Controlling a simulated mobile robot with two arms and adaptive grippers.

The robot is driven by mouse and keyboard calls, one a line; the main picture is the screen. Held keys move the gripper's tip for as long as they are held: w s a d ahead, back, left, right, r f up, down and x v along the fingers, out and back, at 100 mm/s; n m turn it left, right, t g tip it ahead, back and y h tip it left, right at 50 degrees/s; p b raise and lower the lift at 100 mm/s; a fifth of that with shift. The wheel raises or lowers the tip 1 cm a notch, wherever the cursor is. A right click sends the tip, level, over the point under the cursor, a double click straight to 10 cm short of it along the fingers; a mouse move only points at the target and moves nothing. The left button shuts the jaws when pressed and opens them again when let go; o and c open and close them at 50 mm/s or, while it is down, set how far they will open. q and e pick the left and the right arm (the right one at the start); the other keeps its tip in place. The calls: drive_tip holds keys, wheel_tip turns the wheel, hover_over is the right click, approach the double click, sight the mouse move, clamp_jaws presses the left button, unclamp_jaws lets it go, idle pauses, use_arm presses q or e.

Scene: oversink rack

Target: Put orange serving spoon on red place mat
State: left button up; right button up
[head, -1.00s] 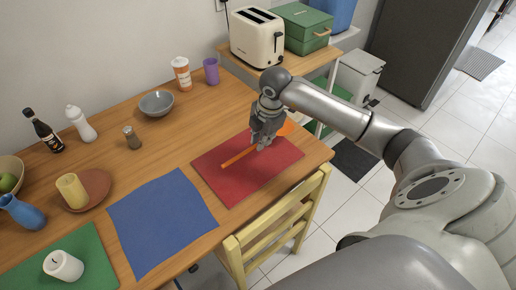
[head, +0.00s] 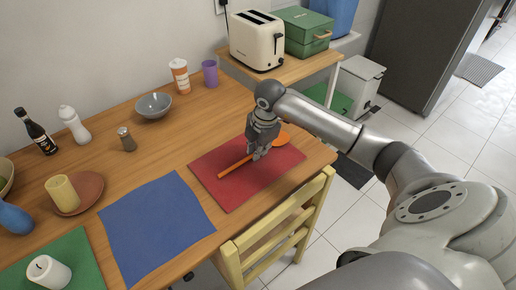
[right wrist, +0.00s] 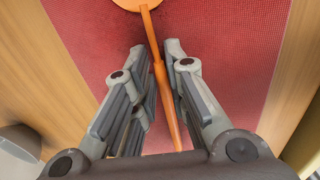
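The orange serving spoon (head: 235,168) lies on the red place mat (head: 230,194), its bowl toward the back right and its handle toward the front left. In the right wrist view the spoon (right wrist: 159,75) runs between the fingers, over the red mat (right wrist: 230,60). My right gripper (head: 257,154) is just above the mat, around the spoon's handle. Its fingertips (right wrist: 157,48) stand apart, with a narrow gap visible beside the handle, so it looks open. Part of the spoon is hidden behind the fingers in the head view. My left gripper is not in view.
A blue mat (head: 155,225) lies left of the red one. A yellow chair (head: 280,232) stands at the table's front edge. A grey bowl (head: 154,105), purple cup (head: 210,72) and shaker (head: 127,139) stand farther back. A toaster (head: 257,40) is on the side table.

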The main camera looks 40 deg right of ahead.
drive_tip(key=o, duration=0.4)
drive_tip(key=shift+r, duration=0.1)
wheel_tip(320, 180, up, 12)
drive_tip(key=s, duration=0.2)
drive_tip(key=shift+s, duration=0.2)
drive_tip(key=shift+d, duration=0.1)
idle(0.4)
